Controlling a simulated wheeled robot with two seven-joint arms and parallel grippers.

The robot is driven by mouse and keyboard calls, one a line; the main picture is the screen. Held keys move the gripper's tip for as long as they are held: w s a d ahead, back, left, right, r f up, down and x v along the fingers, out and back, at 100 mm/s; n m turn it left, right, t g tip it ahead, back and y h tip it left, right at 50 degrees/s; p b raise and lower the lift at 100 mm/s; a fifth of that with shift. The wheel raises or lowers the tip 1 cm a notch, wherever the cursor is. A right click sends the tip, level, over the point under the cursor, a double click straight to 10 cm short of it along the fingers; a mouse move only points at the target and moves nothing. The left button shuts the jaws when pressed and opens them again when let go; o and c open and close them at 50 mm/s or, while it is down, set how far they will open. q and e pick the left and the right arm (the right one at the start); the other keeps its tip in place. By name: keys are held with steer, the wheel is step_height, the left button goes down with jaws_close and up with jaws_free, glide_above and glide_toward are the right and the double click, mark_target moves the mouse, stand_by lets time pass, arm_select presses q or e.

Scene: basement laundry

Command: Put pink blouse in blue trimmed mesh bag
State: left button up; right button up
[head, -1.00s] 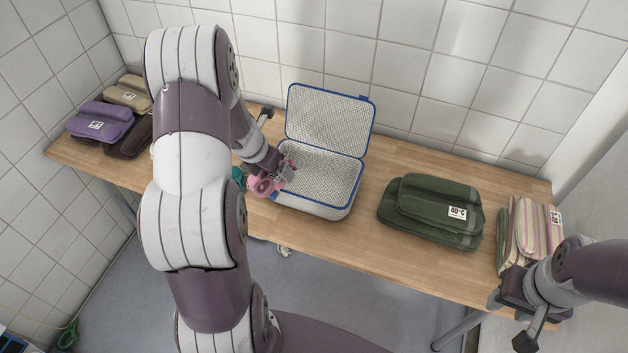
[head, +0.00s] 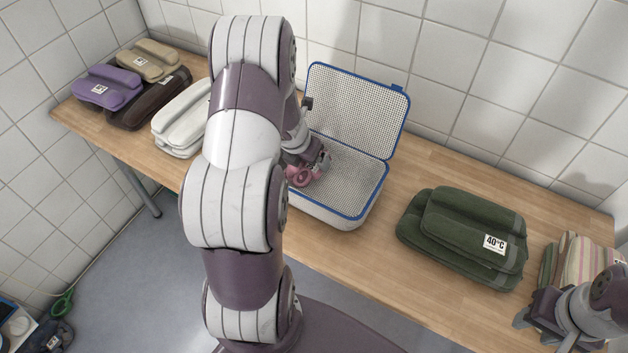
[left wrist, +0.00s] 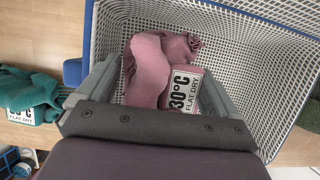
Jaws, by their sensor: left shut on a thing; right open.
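The blue trimmed mesh bag (head: 368,211) stands open on the table, its white mesh lid (head: 357,102) raised at the back. The pink blouse (head: 303,177) is at the left part of the bag's opening. My left gripper (head: 310,172) is shut on it, partly hidden by my left arm. In the left wrist view the blouse (left wrist: 150,70) lies between the fingers, with a label reading 30°C FLAT DRY, and the bag's mesh (left wrist: 240,60) is behind it. I cannot tell whether the blouse touches the bag's floor. My right gripper (head: 535,318) is open at the lower right.
Dark green folded clothes (head: 450,245) lie right of the bag, striped ones (head: 580,258) near my right gripper. White (head: 182,120), purple (head: 112,92), beige (head: 148,58) and dark brown (head: 150,100) bundles lie on the left. A teal garment (left wrist: 32,92) shows beside the bag in the left wrist view.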

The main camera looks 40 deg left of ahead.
mark_target(307, 168)
arm_select(q)
step_height(307, 168, down, 4)
steer(key=shift+f+b, duration=0.2)
steer(key=shift+b, duration=0.85)
steer(key=shift+f, duration=0.15)
steer(key=o, duration=0.9)
